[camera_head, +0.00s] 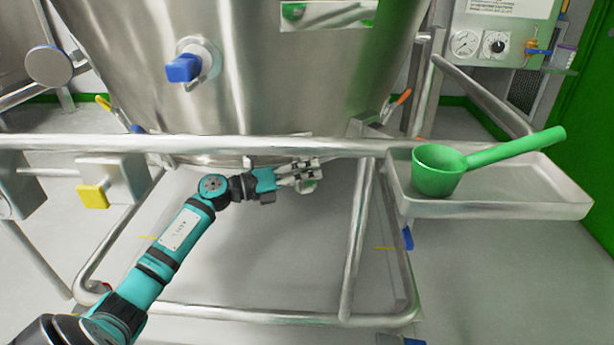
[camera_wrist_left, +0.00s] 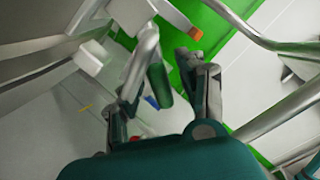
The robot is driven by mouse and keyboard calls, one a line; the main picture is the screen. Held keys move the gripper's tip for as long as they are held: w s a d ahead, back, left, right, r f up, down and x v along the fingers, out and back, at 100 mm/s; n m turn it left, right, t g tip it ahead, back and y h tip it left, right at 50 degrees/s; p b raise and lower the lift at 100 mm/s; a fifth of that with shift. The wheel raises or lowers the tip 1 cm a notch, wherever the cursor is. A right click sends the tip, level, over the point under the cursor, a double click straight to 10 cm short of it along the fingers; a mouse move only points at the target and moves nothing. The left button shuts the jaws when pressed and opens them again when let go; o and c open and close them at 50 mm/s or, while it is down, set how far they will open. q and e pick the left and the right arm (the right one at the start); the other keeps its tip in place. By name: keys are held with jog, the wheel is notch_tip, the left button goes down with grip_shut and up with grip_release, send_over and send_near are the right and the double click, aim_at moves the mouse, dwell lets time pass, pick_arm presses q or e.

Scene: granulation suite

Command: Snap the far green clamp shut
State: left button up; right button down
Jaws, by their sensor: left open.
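A dark green clamp handle (camera_wrist_left: 160,86) shows in the left wrist view, hanging beside a grey metal pipe piece. It lies in the gap between the fingers of my left gripper (camera_wrist_left: 163,78), which is open. I cannot tell whether a finger touches the handle. In the head view my left gripper (camera_head: 308,174) is under the bottom rim of the big steel vessel (camera_head: 260,70), behind the front rail. The clamp is mostly hidden there by the gripper. My right gripper is in neither view.
A steel rail (camera_head: 220,145) runs across in front of the vessel. A tray (camera_head: 540,205) with a green scoop (camera_head: 438,170) is at the right. A blue-handled valve (camera_head: 184,68), a yellow handle (camera_head: 92,196) and an orange handle (camera_head: 404,96) surround the vessel.

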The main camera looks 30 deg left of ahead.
pick_arm(q)
grip_shut()
dwell(0.3)
